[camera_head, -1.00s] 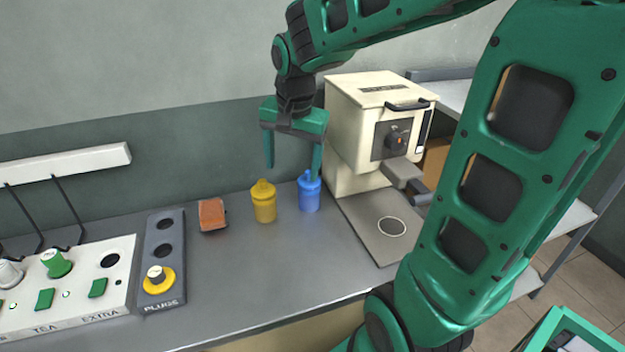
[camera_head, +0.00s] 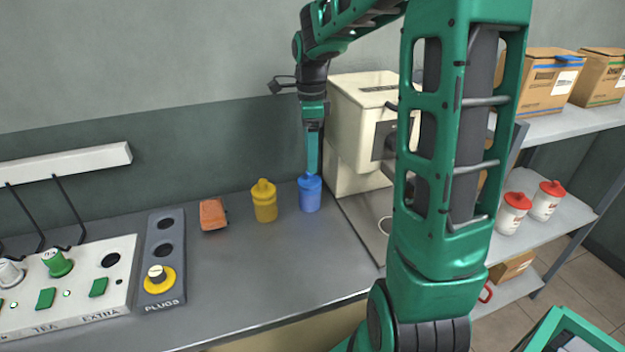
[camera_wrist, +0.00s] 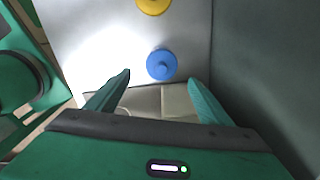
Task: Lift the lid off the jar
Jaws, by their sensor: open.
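A blue jar (camera_head: 310,200) with a knobbed lid stands upright on the grey counter, beside the cream press. A yellow jar (camera_head: 264,206) with a similar knobbed lid stands just left of it. My gripper (camera_head: 312,172) points down over the blue jar, seen edge-on, and its fingers hide the blue knob in the head view. In the wrist view my gripper (camera_wrist: 159,77) is open and empty. The blue lid (camera_wrist: 161,65) lies ahead of the gap between the fingertips, and the yellow lid (camera_wrist: 153,5) is at the top edge.
The cream press (camera_head: 350,130) stands close to the right of the blue jar. An orange block (camera_head: 213,214), a plugs panel (camera_head: 166,255) and a button panel (camera_head: 75,285) are to the left. Red-lidded containers (camera_head: 513,212) stand on the right shelf. The front counter is clear.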

